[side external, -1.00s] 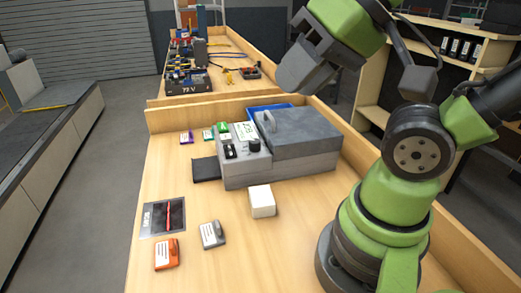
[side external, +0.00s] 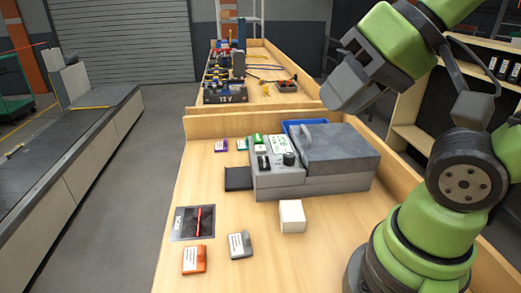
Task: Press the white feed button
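No part is clearly recognisable as a white feed button. A plain white block (side external: 292,216) stands on the wooden bench in front of the grey machine; I cannot tell whether it is the button. The grey machine (side external: 335,160) has a handled lid on its right and a control panel (side external: 272,165) on its left, with a black knob, a black switch and a white-and-green label. My gripper (side external: 345,98) is in the air above and behind the machine, apart from it and from the block. The view does not show whether its fingers are apart.
Orange (side external: 194,260) and grey (side external: 240,245) labelled modules and a dark sheet (side external: 193,223) with a red pen-like item lie at the bench's front left. Small coloured modules stand behind. A blue tray (side external: 291,126) is behind the machine.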

